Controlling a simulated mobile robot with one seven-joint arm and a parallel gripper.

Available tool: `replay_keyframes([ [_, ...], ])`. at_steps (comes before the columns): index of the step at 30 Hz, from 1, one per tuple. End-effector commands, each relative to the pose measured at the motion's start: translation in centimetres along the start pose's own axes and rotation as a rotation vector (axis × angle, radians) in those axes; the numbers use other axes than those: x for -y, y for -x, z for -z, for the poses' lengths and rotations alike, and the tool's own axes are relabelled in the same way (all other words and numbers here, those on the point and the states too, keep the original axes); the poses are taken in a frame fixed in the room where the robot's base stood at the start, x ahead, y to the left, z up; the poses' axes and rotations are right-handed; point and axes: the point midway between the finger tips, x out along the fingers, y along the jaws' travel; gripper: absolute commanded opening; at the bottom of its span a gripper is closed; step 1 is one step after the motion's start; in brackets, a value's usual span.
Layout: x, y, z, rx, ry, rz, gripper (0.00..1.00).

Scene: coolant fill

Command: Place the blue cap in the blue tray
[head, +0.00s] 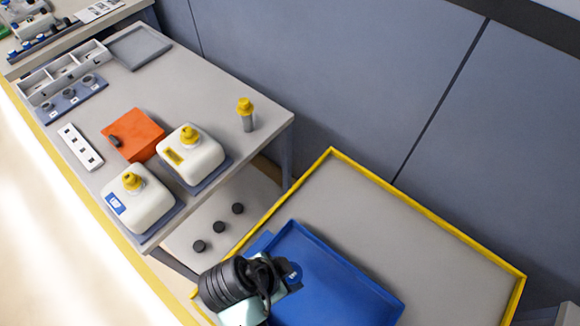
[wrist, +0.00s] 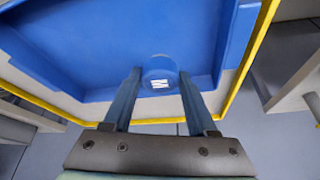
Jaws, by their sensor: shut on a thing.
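The blue cap (wrist: 160,73), with a white label, is between the two fingers of my gripper (wrist: 162,82) in the wrist view. The gripper is shut on it. In the head view the cap (head: 294,273) shows partly beside my dark gripper (head: 280,276). The blue tray (head: 345,285) lies on a grey surface with a yellow rim, partly hidden by my arm. In the wrist view the tray (wrist: 100,45) fills the upper part, and the cap overlaps its wall. I cannot tell whether the cap touches the tray.
A grey bench (head: 210,90) holds two white jugs (head: 190,158) (head: 140,205) with yellow caps, an orange box (head: 135,130) and a yellow-topped cylinder (head: 246,115). Several black caps (head: 219,227) sit on a lower shelf. The yellow-rimmed surface (head: 430,235) is clear right of the tray.

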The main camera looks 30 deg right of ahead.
Motion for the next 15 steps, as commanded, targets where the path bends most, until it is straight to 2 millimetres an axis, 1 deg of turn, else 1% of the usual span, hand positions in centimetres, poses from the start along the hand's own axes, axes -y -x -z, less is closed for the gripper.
replay_keyframes([
  [4,-0.1,-1.3,-0.6,0.000,0.001,-0.002,0.05],
  [9,-0.1,-3.6,-1.6,0.000,0.002,-0.001,0.05],
  [12,-0.1,-4.2,-1.9,0.000,0.000,0.001,0.05],
  [15,-0.1,-4.3,-1.9,0.000,-0.001,0.002,0.05],
])
